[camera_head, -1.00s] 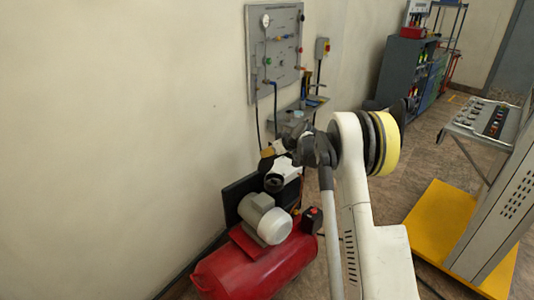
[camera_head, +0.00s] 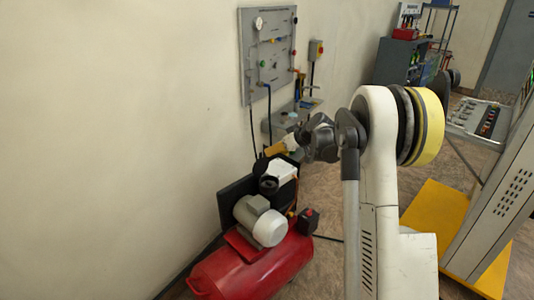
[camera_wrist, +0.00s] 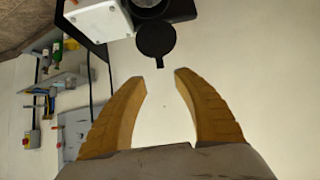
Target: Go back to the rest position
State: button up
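My gripper (camera_wrist: 160,85) is open in the wrist view, with its two tan fingers apart and nothing between them. Beyond the fingertips hangs a round black part (camera_wrist: 155,40) of the compressor, set against the pale wall. In the head view my gripper (camera_head: 274,150) points left toward the wall, above the red compressor (camera_head: 255,268). Its fingers are small and partly hidden there by my wrist. My arm stands bent in the middle of the head view.
A grey panel (camera_head: 268,52) with gauges and knobs hangs on the wall, with a small shelf (camera_head: 290,116) below it. A grey console (camera_head: 490,190) on a yellow base (camera_head: 436,207) stands at right. A dark cabinet (camera_head: 400,62) is at the back. Floor shows between them.

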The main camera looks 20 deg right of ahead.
jog(key=shift+v, duration=1.1)
